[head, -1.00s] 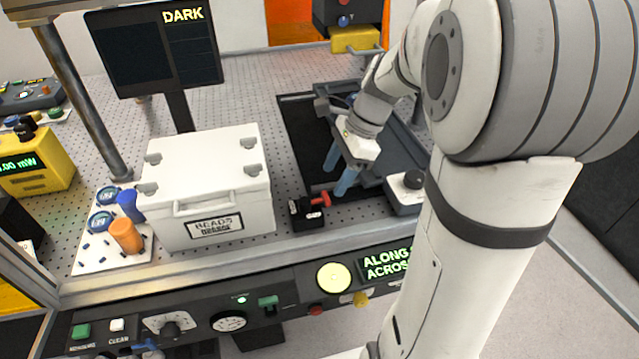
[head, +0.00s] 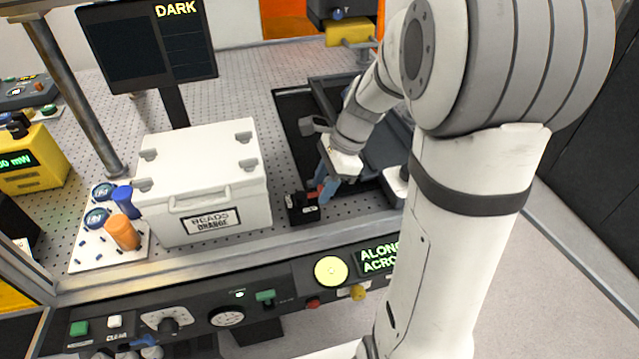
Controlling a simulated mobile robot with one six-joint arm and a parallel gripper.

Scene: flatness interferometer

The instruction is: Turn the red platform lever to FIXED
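The red lever (head: 311,196) sits on a small black block (head: 303,212) at the front of the perforated table, right of the white box. My gripper (head: 324,188) has blue fingers and reaches down at the lever's right end. The fingers overlap that end in the picture and hide part of it. Whether they touch or grip the lever is too small to tell. The block's label is not readable here.
A dark tray (head: 291,120) lies behind my gripper. A control panel (head: 190,318) runs along the front edge. A screen (head: 150,45) reading DARK stands at the back.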

